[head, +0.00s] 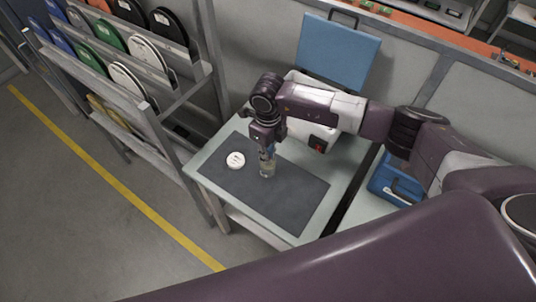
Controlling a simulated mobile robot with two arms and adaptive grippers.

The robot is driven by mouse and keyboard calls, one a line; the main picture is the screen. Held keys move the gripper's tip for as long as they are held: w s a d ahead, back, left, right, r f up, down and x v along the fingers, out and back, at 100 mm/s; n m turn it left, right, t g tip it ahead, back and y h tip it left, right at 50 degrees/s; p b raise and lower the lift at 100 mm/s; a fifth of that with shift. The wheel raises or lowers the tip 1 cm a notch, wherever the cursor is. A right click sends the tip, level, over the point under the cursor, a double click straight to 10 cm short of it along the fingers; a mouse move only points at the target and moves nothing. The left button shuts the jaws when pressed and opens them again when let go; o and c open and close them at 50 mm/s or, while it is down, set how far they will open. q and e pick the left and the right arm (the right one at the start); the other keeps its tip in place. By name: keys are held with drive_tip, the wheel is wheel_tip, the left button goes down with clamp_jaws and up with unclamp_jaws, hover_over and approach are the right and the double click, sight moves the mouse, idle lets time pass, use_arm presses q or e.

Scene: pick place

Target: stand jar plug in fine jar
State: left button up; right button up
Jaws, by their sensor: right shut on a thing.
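My right gripper (267,151) points down over the dark mat on the small table. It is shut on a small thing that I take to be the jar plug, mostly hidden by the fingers. Directly under the fingertips is a small upright glassy, tan piece (267,170); I cannot tell whether it is the fine jar or part of the held thing. A squat white round thing (235,160) with small dark marks on top sits on the mat just left of the gripper, apart from it. My left gripper is not in view.
The dark mat (300,195) is bare toward the front right. A white box-like device (322,138) and an upright blue case (338,52) stand behind. A rack (150,105) with coloured discs is at left. Another blue case (385,183) lies at right.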

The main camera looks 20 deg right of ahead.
drive_tip(key=o, duration=0.8)
drive_tip(key=shift+s+f, duration=0.4)
drive_tip(key=shift+f, duration=0.1)
drive_tip(key=shift+c, duration=0.2)
drive_tip(key=shift+w+f, duration=0.1)
drive_tip(key=shift+w, duration=0.05)
drive_tip(key=shift+c, duration=1)
drive_tip(key=shift+d, duration=0.1)
drive_tip(key=shift+c, duration=0.6)
drive_tip(key=shift+w, duration=0.15)
drive_tip(key=shift+c, duration=0.2)
